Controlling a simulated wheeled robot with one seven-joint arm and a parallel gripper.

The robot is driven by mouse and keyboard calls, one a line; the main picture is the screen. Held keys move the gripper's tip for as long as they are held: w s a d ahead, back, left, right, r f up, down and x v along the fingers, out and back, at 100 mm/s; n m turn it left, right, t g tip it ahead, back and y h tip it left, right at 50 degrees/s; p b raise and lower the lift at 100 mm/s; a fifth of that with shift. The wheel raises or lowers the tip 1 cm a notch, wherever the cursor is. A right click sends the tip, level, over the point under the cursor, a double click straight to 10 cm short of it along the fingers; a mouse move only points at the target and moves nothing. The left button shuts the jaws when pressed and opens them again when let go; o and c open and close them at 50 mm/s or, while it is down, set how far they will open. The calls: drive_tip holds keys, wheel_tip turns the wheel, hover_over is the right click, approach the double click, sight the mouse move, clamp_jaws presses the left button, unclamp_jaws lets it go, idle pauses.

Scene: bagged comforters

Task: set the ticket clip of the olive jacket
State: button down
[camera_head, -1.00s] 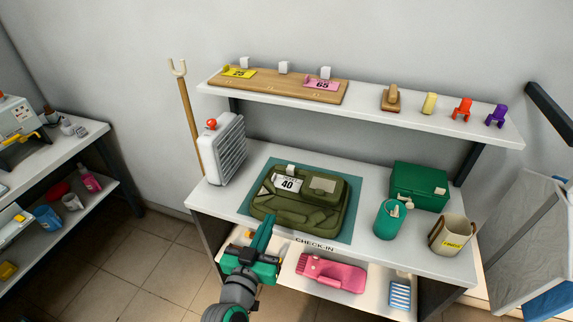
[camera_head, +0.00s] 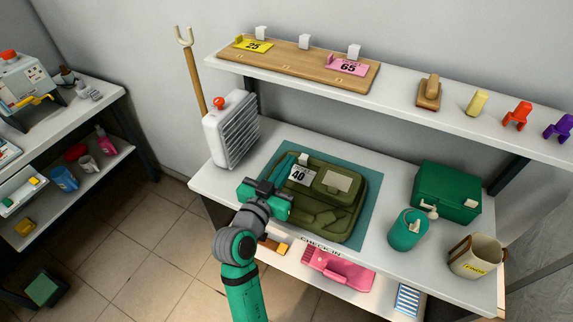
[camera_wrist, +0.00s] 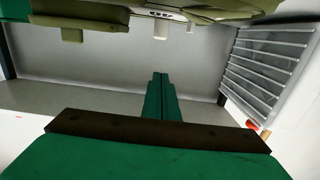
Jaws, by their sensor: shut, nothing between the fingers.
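The folded olive jacket (camera_head: 335,212) lies on the teal mat (camera_head: 364,225) on the counter. A white ticket (camera_head: 299,175) reading 40 lies on its upper left part, with the small white clip (camera_head: 303,158) at the ticket's far edge. My gripper (camera_head: 284,166) is shut and empty, its fingers over the jacket's left edge beside the ticket. Whether they touch the jacket I cannot tell. In the wrist view, the shut fingers (camera_wrist: 160,85) point toward the jacket (camera_wrist: 235,9) along the top edge; a small white piece (camera_wrist: 160,30), likely the clip, shows beyond them.
A white heater (camera_head: 232,130) stands close at the left. A green box (camera_head: 445,190), teal canister (camera_head: 407,232) and beige bin (camera_head: 476,257) stand at the right. The upper shelf holds a ticket board (camera_head: 290,72). A pink item (camera_head: 337,270) lies on the lower shelf.

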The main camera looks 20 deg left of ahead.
hover_over(304, 160)
drive_tip(key=s, duration=0.2)
drive_tip(key=shift+s+d+f, duration=0.1)
drive_tip(key=shift+s+f, duration=0.05)
drive_tip(key=f, duration=0.3)
drive_tip(key=shift+w+a, duration=0.35)
drive_tip(key=shift+w+a+f, duration=0.15)
drive_tip(key=shift+w+f, duration=0.05)
drive_tip(key=shift+f, duration=0.3)
drive_tip(key=shift+w, duration=0.1)
